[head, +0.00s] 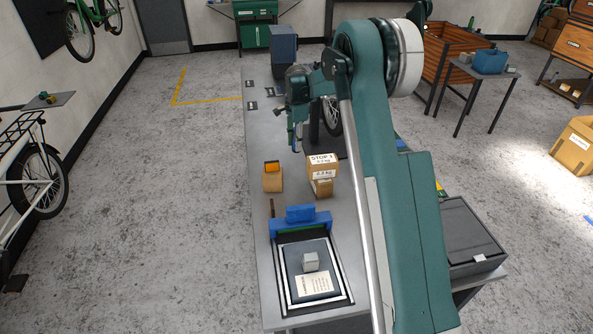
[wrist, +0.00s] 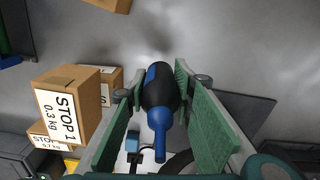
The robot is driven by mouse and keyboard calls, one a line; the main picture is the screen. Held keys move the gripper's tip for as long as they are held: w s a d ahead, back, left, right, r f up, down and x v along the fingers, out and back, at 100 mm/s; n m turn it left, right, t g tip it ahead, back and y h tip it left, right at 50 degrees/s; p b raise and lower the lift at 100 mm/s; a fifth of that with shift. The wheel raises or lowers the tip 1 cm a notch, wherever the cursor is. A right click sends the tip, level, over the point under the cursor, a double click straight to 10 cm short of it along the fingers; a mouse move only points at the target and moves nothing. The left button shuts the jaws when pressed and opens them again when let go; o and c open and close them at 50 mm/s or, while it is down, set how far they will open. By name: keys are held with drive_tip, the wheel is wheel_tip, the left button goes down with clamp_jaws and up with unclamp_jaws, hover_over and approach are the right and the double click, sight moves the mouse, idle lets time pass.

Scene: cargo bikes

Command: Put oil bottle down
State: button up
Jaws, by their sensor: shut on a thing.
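The oil bottle (wrist: 161,97) has a dark body with blue on its side and a long blue nozzle pointing to the bottom of the wrist view. My gripper (wrist: 158,86) has green pads on both sides of the bottle and is shut on it. In the head view my gripper (head: 294,128) is over the long grey bench (head: 262,140), beyond the cardboard boxes. The bottle is small and mostly hidden there, so its height above the bench cannot be told.
The STOP 1 box is left of my gripper in the wrist view (wrist: 65,105). Small dark plates dot the bench's left edge.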

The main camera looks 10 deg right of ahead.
drive_tip(key=shift+f, duration=0.3)
drive_tip(key=shift+f, duration=0.15)
drive_tip(key=shift+f, duration=3)
drive_tip(key=shift+f, duration=1.85)
drive_tip(key=shift+f+b, duration=0.2)
drive_tip(key=shift+b, duration=0.15)
drive_tip(key=o, duration=0.9)
drive_tip(key=shift+r, duration=0.15)
wheel_tip(320, 180, up, 12)
drive_tip(key=shift+r+p, duration=0.1)
drive_tip(key=shift+p, duration=0.3)
